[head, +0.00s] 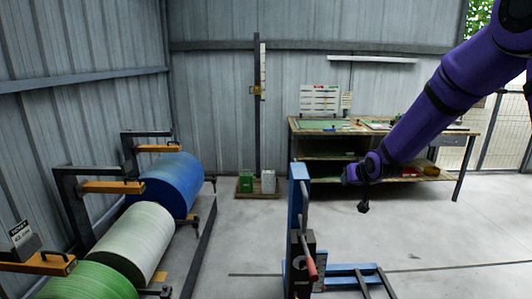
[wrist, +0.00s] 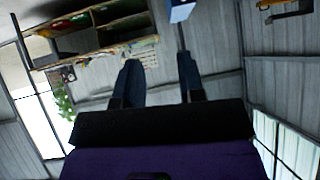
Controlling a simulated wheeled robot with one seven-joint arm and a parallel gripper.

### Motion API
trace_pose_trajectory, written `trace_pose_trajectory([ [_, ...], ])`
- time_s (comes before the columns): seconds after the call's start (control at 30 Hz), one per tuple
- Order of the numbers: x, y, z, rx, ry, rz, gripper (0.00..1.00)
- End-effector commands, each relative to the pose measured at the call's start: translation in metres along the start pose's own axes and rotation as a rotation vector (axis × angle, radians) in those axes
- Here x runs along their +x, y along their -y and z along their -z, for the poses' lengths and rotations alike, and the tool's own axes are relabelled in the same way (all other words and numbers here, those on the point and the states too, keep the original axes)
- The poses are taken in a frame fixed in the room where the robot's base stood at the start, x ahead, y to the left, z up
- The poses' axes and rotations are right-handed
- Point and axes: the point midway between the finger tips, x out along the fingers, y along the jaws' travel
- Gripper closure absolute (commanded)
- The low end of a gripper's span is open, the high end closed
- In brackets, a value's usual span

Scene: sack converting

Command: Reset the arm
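My purple arm reaches in from the upper right of the head view, and my gripper (head: 363,206) hangs at its end in front of the workbench. The wrist view shows the room upside down. In the head view the fingers are too small and dark to make out separately.
A blue post stand (head: 298,225) with a red-handled lever is left of my gripper. A workbench (head: 308,134) with shelves is behind. Blue (head: 172,183), white (head: 130,240) and green (head: 88,283) rolls line the left. Floor right of the stand is largely clear.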

Motion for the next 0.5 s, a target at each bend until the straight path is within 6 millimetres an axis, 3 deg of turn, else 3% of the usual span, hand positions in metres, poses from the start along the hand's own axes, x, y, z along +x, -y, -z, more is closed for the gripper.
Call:
trace_pose_trajectory([
  [0.03, -0.020, 0.001, 0.006, -0.009, 0.008, -0.012, 0.64],
  [0.2, -0.081, 0.002, 0.013, -0.029, 0.061, -0.053, 0.64],
  [0.5, -0.189, 0.005, 0.005, -0.040, 0.153, -0.113, 0.64],
])
